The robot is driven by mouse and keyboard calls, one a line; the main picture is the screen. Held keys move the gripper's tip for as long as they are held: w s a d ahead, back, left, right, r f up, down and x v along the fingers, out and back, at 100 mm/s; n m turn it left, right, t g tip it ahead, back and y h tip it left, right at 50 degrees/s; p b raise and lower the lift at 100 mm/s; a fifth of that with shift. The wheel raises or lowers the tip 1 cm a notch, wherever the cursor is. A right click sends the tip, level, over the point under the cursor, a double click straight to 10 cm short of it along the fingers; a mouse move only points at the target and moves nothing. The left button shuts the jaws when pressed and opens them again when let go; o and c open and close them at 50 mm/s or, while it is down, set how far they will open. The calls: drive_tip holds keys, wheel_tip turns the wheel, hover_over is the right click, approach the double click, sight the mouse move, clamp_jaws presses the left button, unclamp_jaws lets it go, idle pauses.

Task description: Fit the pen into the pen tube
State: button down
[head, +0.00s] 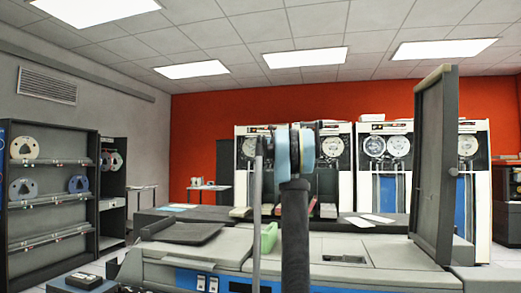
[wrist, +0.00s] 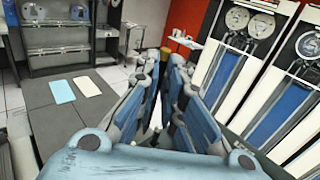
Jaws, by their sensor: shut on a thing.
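My gripper (wrist: 163,68) points away over the room in the wrist view, with its two blue-padded fingers close together and a narrow gap between them. It is shut on a thin thing, which I take to be the pen; the fingers hide most of it, and only a small dark and pale bit shows low in the gap. I cannot make out the pen tube in either view.
A grey console (head: 195,255) spans the front, with a green object (head: 268,238) on it and a tall dark upright panel (head: 431,165) at right. In the wrist view, a blue card (wrist: 61,91) and a cream card (wrist: 87,86) lie on a grey top. Tape cabinets line the back.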

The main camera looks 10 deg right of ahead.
drive_tip(key=shift+f, duration=0.35)
drive_tip(key=shift+s+f, duration=0.1)
drive_tip(key=shift+f, duration=1.55)
drive_tip(key=shift+f, duration=0.35)
drive_tip(key=shift+f, duration=1.8)
drive_tip(key=c, duration=1.6)
unclamp_jaws()
drive_tip(key=shift+c, duration=0.2)
